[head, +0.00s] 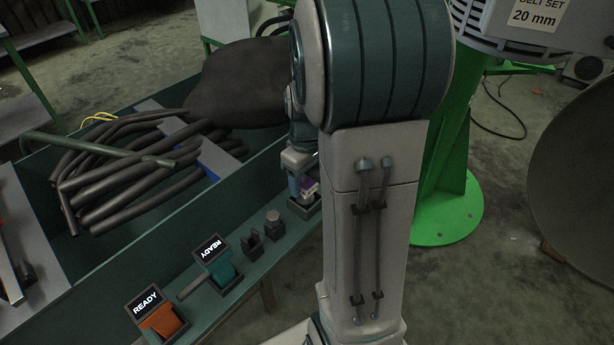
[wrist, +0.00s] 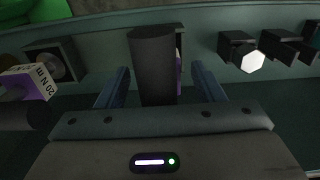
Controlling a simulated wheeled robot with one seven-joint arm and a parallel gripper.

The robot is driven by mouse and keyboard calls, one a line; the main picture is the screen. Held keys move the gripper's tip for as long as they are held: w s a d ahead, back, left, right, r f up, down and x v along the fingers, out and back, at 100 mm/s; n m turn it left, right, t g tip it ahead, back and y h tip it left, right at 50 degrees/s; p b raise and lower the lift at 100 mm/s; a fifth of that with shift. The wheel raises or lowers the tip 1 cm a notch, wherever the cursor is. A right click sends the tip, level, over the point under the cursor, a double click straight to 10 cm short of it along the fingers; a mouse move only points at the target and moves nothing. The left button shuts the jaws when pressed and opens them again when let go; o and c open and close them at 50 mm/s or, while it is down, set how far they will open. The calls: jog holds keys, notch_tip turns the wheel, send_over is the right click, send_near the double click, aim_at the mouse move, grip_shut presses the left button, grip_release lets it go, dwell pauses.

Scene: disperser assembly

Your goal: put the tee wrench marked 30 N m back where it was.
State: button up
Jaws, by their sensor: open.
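In the wrist view my gripper (wrist: 160,68) is open. Its two blue fingers stand on either side of a dark round handle (wrist: 154,62), with a visible gap on each side. A sliver of purple (wrist: 179,72) shows behind this handle; its marking is hidden, so I cannot read 30 N m. A purple tool marked 20 N m (wrist: 32,82) is at the left, outside the fingers. In the head view a purple piece (head: 309,188) shows by a dark holder on the bench edge, partly hidden by my arm.
An orange tool (head: 163,323) and a teal tool (head: 222,269), each beside a READY display, stand along the ledge (head: 202,306). Dark empty-looking holders (head: 251,242) lie between them and my gripper. Dark hoses (head: 130,175) fill the green bin behind.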

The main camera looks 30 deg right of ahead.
notch_tip(320, 180, up, 11)
jog(key=shift+r+p, duration=0.15)
jog(key=shift+p, duration=0.65)
jog(key=shift+r, duration=0.35)
jog(key=shift+s+a+r, duration=0.1)
jog(key=shift+a+r, duration=0.05)
jog(key=shift+a, duration=0.05)
jog(key=s+a+f+m+t, duration=0.2)
jog(key=s+a+m, duration=0.2)
jog(key=s+a, duration=0.7)
jog(key=shift+s+a+f, duration=0.2)
jog(key=shift+s+a, duration=0.15)
jog(key=shift+a, duration=0.1)
